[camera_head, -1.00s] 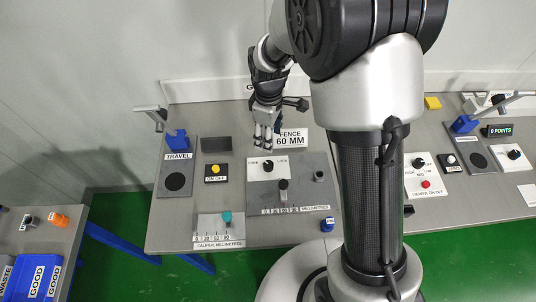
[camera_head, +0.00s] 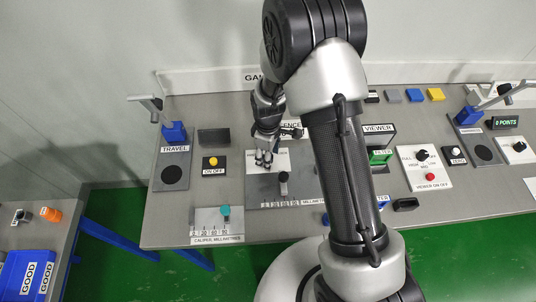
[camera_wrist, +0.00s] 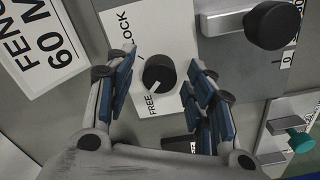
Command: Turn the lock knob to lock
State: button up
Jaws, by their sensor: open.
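The black lock knob (camera_wrist: 159,73) sits on a white plate (camera_wrist: 150,30) marked FREE and LOCK in the wrist view. Its white pointer line is on the side toward FREE. My gripper (camera_wrist: 163,62) is open, with one blue-padded finger on either side of the knob; I see gaps between the pads and the knob. Whether the fingertips are level with the knob, I cannot tell. In the head view my gripper (camera_head: 264,158) is over the plate (camera_head: 300,156) and hides the knob.
A black handle (camera_wrist: 272,25) on a grey slide stands close right of the fingers in the wrist view. A FENCE 60 MM sign (camera_wrist: 40,40) lies left. A teal-knobbed caliper (camera_head: 225,211) and a yellow button (camera_head: 213,162) are left of my gripper in the head view.

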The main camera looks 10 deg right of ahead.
jog(key=shift+c, duration=0.6)
jog(key=c, duration=0.9)
jog(key=shift+c, duration=0.2)
